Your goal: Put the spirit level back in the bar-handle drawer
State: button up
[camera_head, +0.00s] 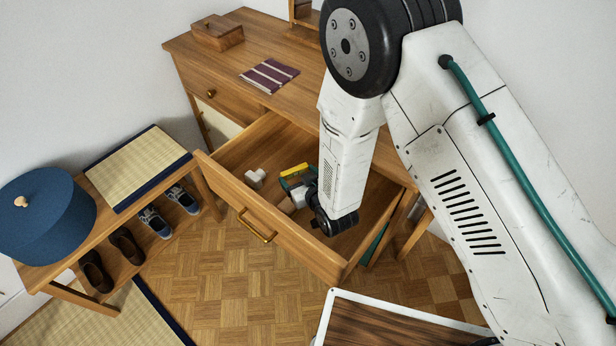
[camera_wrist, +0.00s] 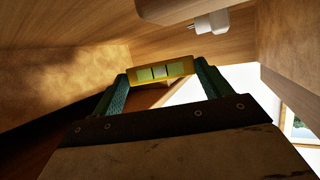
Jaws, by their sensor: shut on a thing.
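The spirit level is a small yellow block with a pale green vial window; it shows in the wrist view (camera_wrist: 160,71) and, partly, in the head view (camera_head: 294,169). My gripper (camera_wrist: 160,76) is shut on it, its two teal fingers at either end of the level. In the head view my gripper (camera_head: 297,179) is at the drawer opening, partly covered by my arm. The bar-handle drawer (camera_head: 228,191) is pulled open, with its brass bar handle (camera_head: 257,226) on the front. I cannot tell whether the level touches the drawer floor.
A white plug-like thing (camera_head: 255,178) lies in the drawer, beside the level; it also shows in the wrist view (camera_wrist: 211,22). The desk top (camera_head: 255,47) holds a wooden box (camera_head: 217,33) and a striped cloth (camera_head: 269,75). A low shoe bench (camera_head: 137,167) stands at left.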

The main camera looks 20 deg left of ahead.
notch_tip(320, 180, down, 3)
jog(key=shift+r, duration=0.1)
jog(key=w, duration=0.1)
jog(key=w+d, duration=0.1)
jog(key=w, duration=0.1)
jog(key=shift+w+d, duration=0.1)
jog(key=shift+d, duration=0.1)
jog(key=shift+w+f, duration=0.25)
jog(key=shift+f, duration=0.35)
jog(key=shift+d+f, duration=0.1)
jog(key=shift+f, duration=0.3)
jog(key=shift+f, duration=0.15)
jog(key=o, duration=1.1)
jog(key=shift+s+d+f, duration=0.1)
jog(key=shift+s, duration=0.05)
jog(key=shift+o, duration=0.2)
